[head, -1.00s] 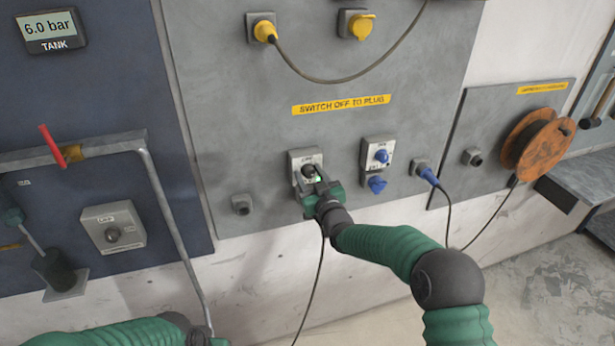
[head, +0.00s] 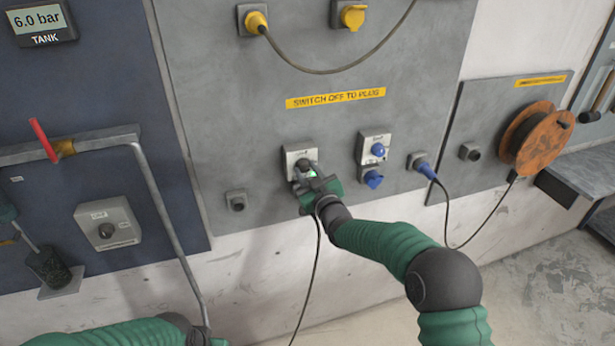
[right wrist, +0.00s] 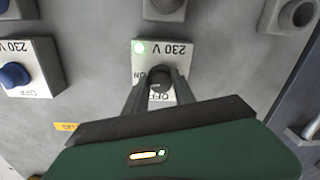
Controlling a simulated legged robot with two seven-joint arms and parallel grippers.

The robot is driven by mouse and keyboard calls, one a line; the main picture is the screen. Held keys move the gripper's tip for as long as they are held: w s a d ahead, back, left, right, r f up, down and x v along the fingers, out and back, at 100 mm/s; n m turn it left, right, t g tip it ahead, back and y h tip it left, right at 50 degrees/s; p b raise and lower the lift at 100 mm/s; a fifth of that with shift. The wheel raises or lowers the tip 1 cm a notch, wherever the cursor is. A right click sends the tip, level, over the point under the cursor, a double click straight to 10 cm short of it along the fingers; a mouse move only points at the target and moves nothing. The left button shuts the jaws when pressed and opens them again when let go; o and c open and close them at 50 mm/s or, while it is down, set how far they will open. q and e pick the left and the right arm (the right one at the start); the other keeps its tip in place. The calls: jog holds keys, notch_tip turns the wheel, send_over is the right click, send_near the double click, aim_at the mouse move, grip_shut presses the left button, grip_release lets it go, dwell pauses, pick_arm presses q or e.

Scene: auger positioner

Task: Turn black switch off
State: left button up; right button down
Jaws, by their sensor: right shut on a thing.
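The black switch is a round knob (right wrist: 160,82) on a pale 230 V plate (right wrist: 178,58) with ON and OFF lettering. My right gripper (right wrist: 158,88) is shut on the knob, one finger on each side. In the head view, my right gripper (head: 304,172) covers the lower part of the switch plate (head: 299,155). I cannot tell exactly where the knob points. Of my left arm, only part shows at the lower left edge; its fingers are out of view.
A second plate with a blue knob (head: 377,149) and a blue connector (head: 373,178) sit just right. A blue plug (head: 421,166) has a cable. A black cable (head: 317,250) hangs below my right gripper. A grey knob box (head: 107,225) is at left.

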jog(key=n+b, duration=0.5)
jog(key=b, duration=0.2)
jog(key=n+b, duration=0.6)
jog(key=shift+a+r+b, duration=0.15)
jog(key=shift+r+b, duration=0.05)
jog(key=shift+b, duration=0.2)
jog(key=n+b, duration=0.2)
jog(key=n, duration=0.1)
jog(key=shift+r+b, duration=0.1)
jog(key=shift+b, duration=0.25)
jog(key=shift+n+h+b, duration=0.3)
jog(key=shift+n+b, duration=0.3)
jog(key=shift+n, duration=0.3)
jog(key=shift+r, duration=0.1)
jog(key=c, duration=1.2)
grip_release()
jog(key=shift+c, duration=0.2)
jog(key=shift+o, duration=0.9)
jog(key=shift+f, duration=0.2)
jog(key=shift+w+a+f, duration=0.15)
jog(key=shift+w+a, duration=0.05)
jog(key=shift+w, duration=0.05)
